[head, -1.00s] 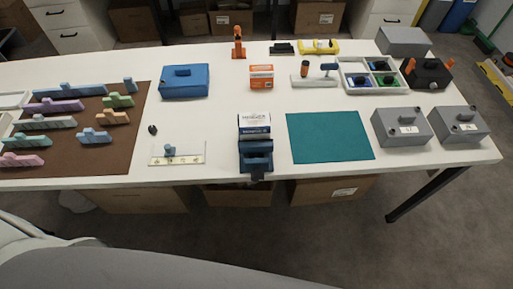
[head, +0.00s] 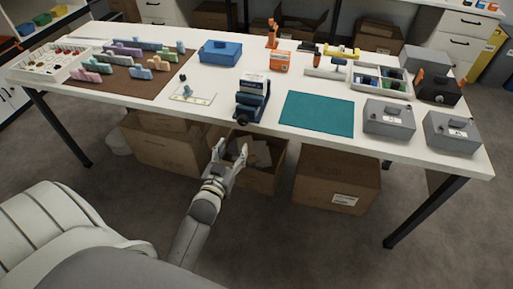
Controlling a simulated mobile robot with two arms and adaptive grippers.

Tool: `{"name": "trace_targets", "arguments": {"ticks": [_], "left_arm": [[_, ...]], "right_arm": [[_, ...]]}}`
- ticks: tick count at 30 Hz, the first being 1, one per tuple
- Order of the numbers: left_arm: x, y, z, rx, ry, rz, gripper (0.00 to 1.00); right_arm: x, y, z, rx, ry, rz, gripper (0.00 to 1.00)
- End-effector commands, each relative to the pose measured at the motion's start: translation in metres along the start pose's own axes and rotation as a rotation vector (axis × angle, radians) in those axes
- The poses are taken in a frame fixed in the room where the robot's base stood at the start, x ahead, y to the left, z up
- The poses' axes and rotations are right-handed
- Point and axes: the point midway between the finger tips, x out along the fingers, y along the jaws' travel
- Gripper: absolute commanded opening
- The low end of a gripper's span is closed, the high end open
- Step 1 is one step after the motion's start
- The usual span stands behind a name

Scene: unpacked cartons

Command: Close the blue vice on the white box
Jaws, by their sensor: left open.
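The blue vice (head: 251,107) stands at the front edge of the white table, near the middle. The white box (head: 254,83), with dark print and a dark blue lower band, sits upright in the vice. I cannot tell whether the jaws touch it. A dark round part (head: 241,120) shows low on the vice's front. My left gripper (head: 229,148) is open and empty, its fingers pointing up. It is in front of the table and below its edge in the picture, a little left of the vice and apart from it. My right gripper is out of view.
A teal mat (head: 318,113) lies right of the vice, with grey boxes (head: 388,118) beyond it. A small white plate (head: 192,94) lies to the left. The table's front edge (head: 200,112) is near my gripper; open cartons (head: 262,178) stand underneath.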

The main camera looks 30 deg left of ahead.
Motion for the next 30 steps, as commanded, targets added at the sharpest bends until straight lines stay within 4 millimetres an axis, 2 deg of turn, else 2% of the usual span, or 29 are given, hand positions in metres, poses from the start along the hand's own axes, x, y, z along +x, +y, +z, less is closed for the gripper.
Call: {"name": "trace_targets", "arguments": {"ticks": [3, 8, 12, 16, 21, 30], "left_arm": [[0.003, -0.006, -0.017, 0.002, 0.040, -0.010, 0.54], [0.018, -0.006, -0.021, 0.002, 0.046, -0.010, 0.54], [0.042, -0.006, -0.022, 0.001, 0.046, -0.009, 0.54], [0.066, -0.006, -0.022, 0.002, 0.044, -0.009, 0.54], [0.091, -0.006, -0.022, 0.001, 0.043, -0.009, 0.54], [0.109, -0.006, -0.022, 0.001, 0.041, -0.009, 0.54]], "right_arm": [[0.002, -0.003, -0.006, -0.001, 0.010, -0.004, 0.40], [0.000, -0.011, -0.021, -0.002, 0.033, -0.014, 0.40], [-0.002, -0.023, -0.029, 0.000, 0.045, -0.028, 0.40], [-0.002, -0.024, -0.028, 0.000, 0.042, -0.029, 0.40], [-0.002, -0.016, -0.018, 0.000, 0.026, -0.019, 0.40], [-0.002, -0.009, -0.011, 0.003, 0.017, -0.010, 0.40]]}}
